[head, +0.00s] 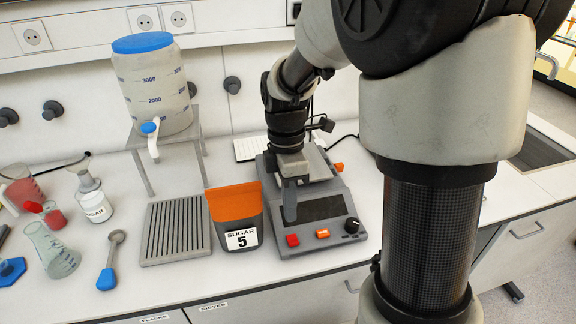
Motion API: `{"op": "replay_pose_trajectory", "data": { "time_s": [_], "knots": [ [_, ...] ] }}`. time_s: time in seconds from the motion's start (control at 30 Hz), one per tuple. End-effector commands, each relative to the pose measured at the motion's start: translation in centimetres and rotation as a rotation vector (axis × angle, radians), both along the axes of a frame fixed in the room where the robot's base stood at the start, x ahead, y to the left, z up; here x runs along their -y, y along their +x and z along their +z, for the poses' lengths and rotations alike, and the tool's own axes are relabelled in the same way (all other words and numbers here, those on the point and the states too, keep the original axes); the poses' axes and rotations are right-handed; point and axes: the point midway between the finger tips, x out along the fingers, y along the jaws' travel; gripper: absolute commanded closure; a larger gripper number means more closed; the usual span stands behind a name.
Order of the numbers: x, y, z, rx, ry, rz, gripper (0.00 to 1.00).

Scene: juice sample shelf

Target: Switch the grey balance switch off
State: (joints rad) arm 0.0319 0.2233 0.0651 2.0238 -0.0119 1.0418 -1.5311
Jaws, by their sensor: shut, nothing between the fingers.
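The grey balance (277,238) stands on the bench near its front edge, with a dark display (324,208) on its sloped front. Whether the switch is on or off is too small to tell. My gripper (289,218) is shut and empty, pointing down over the left part of the balance's front, above the red button. It hides part of the display and the pan. I cannot tell whether it touches the balance.
A sugar pouch (235,218) stands close left of the balance, beside a ribbed grey rack (176,232). A water container (153,85) with a tap sits on a stand behind. An orange piece (338,167) shows behind the balance's right side.

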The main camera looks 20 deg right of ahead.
Motion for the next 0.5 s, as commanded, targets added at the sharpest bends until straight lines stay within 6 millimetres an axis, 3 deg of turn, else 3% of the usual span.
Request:
{"op": "replay_pose_trajectory", "data": {
  "time_s": [0.1, 0.3, 0.5],
  "knots": [
    [0.0, 0.6, 3.3, 0.005, 0.000, -0.001, 1.00],
    [0.0, 1.2, 7.8, 0.004, 0.000, 0.000, 1.00],
    [0.0, 1.6, 10.5, 0.000, 0.000, 0.001, 1.00]
  ]
}}
